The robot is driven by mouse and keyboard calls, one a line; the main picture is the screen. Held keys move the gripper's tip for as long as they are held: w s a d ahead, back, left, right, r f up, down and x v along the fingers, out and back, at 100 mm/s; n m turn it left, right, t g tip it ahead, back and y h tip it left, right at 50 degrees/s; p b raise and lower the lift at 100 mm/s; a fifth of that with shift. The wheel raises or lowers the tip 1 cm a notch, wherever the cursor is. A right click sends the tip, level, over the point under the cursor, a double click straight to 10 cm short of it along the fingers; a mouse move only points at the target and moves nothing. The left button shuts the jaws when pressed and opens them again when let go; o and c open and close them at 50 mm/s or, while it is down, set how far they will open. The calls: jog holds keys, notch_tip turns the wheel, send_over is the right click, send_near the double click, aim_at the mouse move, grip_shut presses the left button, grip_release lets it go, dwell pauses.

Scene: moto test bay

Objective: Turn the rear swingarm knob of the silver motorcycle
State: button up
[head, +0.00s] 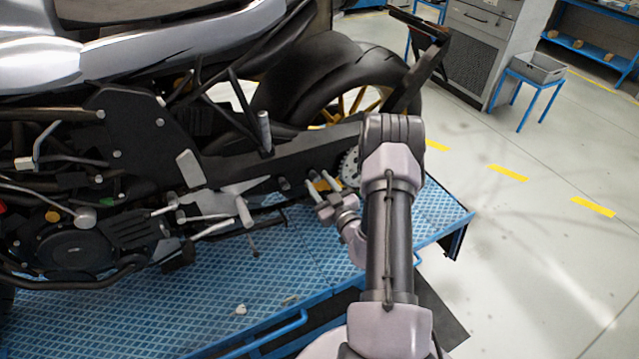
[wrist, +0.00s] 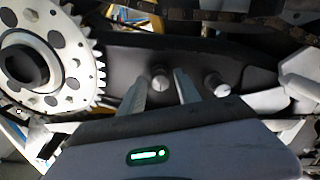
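The silver motorcycle (head: 40,62) stands on a blue work platform, with its dark rear swingarm (head: 285,150) running to the rear wheel. My gripper (head: 320,178) is at the swingarm's side, near the rear sprocket (head: 350,168). In the wrist view, the gripper's two fingers (wrist: 159,80) are open and point at the swingarm (wrist: 120,58). A small round grey knob (wrist: 160,78) shows between the fingertips, with gaps to both sides. A second light-ended round stub (wrist: 216,86) sits to its right, outside the fingers. In the head view I cannot make out the knob clearly.
The sprocket (wrist: 40,65) is close left of the fingers in the wrist view. Footpegs and levers (head: 240,210) stick out left of the gripper. The blue platform (head: 300,255) lies below.

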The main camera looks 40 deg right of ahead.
grip_shut()
jog(key=shift+n, duration=0.3)
